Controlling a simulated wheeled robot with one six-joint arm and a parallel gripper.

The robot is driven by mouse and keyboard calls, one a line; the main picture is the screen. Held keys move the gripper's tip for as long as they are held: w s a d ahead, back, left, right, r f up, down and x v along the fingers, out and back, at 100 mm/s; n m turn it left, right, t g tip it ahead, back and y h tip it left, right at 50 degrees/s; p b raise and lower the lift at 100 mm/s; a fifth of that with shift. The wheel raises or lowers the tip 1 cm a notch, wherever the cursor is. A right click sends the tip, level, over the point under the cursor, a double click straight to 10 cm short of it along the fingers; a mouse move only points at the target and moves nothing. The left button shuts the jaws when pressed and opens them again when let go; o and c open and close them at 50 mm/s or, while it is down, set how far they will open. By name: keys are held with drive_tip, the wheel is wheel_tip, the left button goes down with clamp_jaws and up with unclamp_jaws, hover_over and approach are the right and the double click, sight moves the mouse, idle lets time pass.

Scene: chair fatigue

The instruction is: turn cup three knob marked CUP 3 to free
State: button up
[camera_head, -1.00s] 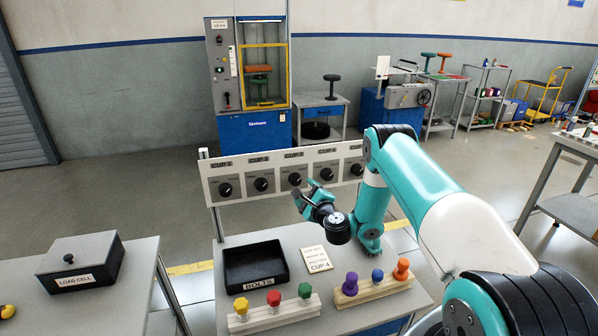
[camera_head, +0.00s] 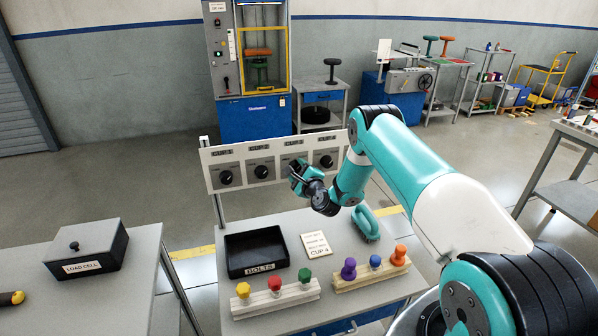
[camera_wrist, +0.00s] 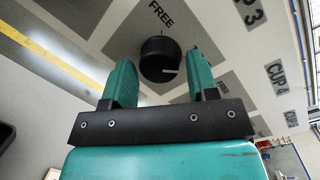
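The CUP 3 knob (camera_wrist: 161,60) is round and black on a grey plate, with the word FREE (camera_wrist: 160,13) printed above it in the wrist view. The CUP 3 label (camera_wrist: 251,12) is at upper right. A short white mark shows on the knob's lower right, away from FREE. My gripper (camera_wrist: 161,76) is open, its two teal fingers on either side of the knob, with gaps visible; contact does not show. In the head view my gripper (camera_head: 298,176) is at the white panel (camera_head: 215,152) and hides the CUP 3 knob.
Other knobs flank it: one (camera_head: 262,172) to the left, one (camera_head: 326,161) to the right.

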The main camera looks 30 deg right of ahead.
drive_tip(key=c, duration=0.6)
drive_tip(key=shift+o, duration=0.2)
drive_tip(key=n+b, duration=0.1)
drive_tip(key=n, duration=0.2)
drive_tip(key=shift+n+g+b, duration=0.3)
drive_tip(key=shift+n+b, duration=0.1)
drive_tip(key=n+b, duration=0.1)
drive_tip(key=n, duration=0.2)
drive_tip(key=shift+a+r+g, duration=0.1)
drive_tip(key=shift+g, duration=0.2)
drive_tip(key=n+h+b, duration=0.1)
drive_tip(key=n+b, duration=0.1)
drive_tip(key=n, duration=0.3)
drive_tip(key=shift+g+b, duration=0.3)
drive_tip(key=shift+b, duration=0.1)
drive_tip(key=n+h+b, duration=0.1)
drive_tip(key=n+b, duration=0.1)
drive_tip(key=shift+a+n+b, duration=0.1)
drive_tip(key=shift+n+b, duration=0.25)
drive_tip(key=shift+n, duration=0.05)
drive_tip(key=shift+r+n+b, duration=0.1)
drive_tip(key=shift+n+b, duration=0.6)
drive_tip(key=shift+b, duration=0.05)
